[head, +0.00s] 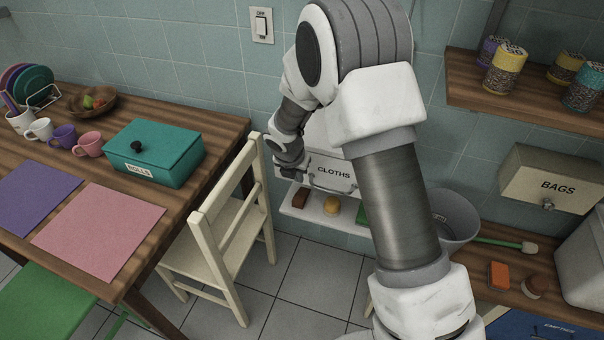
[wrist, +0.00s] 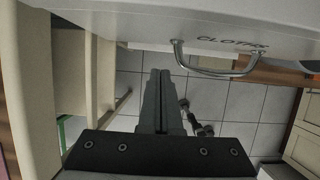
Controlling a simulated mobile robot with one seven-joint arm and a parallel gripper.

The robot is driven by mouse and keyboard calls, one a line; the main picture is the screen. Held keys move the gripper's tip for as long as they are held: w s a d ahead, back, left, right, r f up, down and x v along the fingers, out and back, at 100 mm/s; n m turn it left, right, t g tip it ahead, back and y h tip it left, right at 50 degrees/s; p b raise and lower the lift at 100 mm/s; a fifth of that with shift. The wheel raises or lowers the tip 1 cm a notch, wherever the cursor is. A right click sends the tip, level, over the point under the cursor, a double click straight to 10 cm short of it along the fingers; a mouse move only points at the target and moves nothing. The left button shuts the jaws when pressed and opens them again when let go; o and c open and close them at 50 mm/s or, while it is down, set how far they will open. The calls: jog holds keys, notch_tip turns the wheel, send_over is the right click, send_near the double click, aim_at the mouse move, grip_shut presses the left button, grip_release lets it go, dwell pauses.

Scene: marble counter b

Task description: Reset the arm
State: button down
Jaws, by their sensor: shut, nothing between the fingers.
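My gripper (head: 291,172) is at the left end of the white box marked CLOTHS (head: 336,160), mounted on the tiled wall. In the wrist view my gripper (wrist: 161,74) has its fingers together, with nothing between them. The box's metal handle (head: 333,188) also shows in the wrist view (wrist: 222,73), right of the fingertips and apart from them. The arm hides the right part of the box in the head view. I cannot tell whether the box front is fully closed.
A cream chair (head: 232,225) stands close to my gripper on the left, beside the wooden table (head: 216,128) with a teal box (head: 160,165). A white shelf (head: 318,216) with small items sits below. A grey bucket (head: 452,222) and a BAGS box (head: 550,184) are on the right.

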jog(key=p+v, duration=0.1)
jog(key=v, duration=0.9)
jog(key=shift+p, duration=0.4)
jog(key=s+d+r+m+p, duration=0.1)
jog(key=s+d+r+m, duration=0.45)
jog(key=r+m, duration=0.3)
jog(key=s+d+r+m+p, duration=0.1)
jog(key=s+d+r+m, duration=0.5)
jog(key=r, duration=0.3)
jog(key=s+d+r+m, duration=0.2)
jog(key=s+r+m, duration=0.1)
jog(key=s+m, duration=0.4)
jog(key=s+d+r+m+t+y+p, duration=0.1)
jog(key=s+r+m, duration=0.2)
jog(key=s+m, duration=0.5)
jog(key=shift+d+m+y, duration=0.3)
jog(key=shift+d+m, duration=0.1)
jog(key=shift+m, duration=0.85)
